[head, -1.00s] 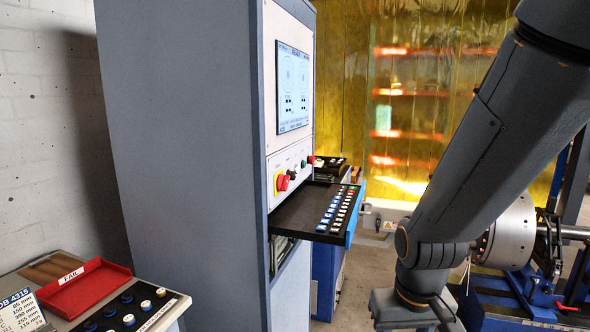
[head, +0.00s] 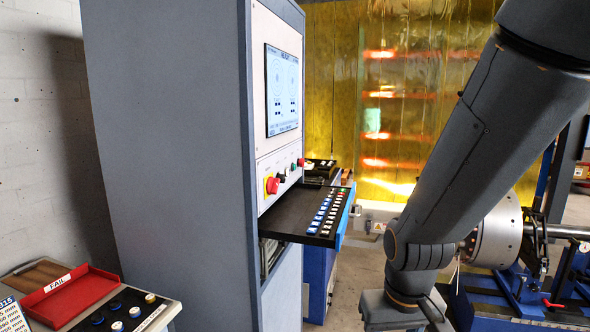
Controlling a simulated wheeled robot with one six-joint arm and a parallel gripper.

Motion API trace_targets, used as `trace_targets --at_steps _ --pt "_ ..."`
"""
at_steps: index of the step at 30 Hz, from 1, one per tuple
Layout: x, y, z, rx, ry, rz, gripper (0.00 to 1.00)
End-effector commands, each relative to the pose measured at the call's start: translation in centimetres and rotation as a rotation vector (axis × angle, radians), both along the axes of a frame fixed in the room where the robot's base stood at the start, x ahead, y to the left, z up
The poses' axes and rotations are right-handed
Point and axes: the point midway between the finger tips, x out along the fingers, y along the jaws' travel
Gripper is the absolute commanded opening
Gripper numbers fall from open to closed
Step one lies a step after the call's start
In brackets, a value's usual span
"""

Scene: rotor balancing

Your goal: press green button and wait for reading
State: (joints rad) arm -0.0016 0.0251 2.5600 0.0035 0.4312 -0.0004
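The tall grey-blue cabinet (head: 170,150) stands left of centre, with a lit screen (head: 282,90) on its front face. Below the screen is a control panel (head: 270,172) with a red-and-yellow switch (head: 272,185), a black knob and small coloured buttons. A small green button (head: 293,166) seems to show near the panel's far edge, but it is tiny and seen at a steep angle. The screen's text is too small to read. My arm comes down from the upper right. Its wrist reaches the bottom edge right of the cabinet, and my gripper's fingers are below the picture.
A black keyboard shelf (head: 280,213) juts out from the cabinet below the panel. A rotor (head: 497,235) sits on a blue machine behind my arm. A red FAIL tray (head: 70,297) lies at lower left. A yellow curtain (head: 335,90) hangs behind.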

Motion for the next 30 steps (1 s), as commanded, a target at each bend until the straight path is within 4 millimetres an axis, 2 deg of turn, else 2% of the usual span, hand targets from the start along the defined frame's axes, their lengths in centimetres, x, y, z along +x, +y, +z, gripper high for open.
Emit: trace_targets --at_steps 6,14,30 --pt "0.00 0.00 0.00 0.000 0.000 0.000 0.42" --pt "0.00 0.00 0.00 0.000 0.000 0.000 0.00" --pt "0.00 0.00 0.00 0.000 0.000 0.000 0.00"
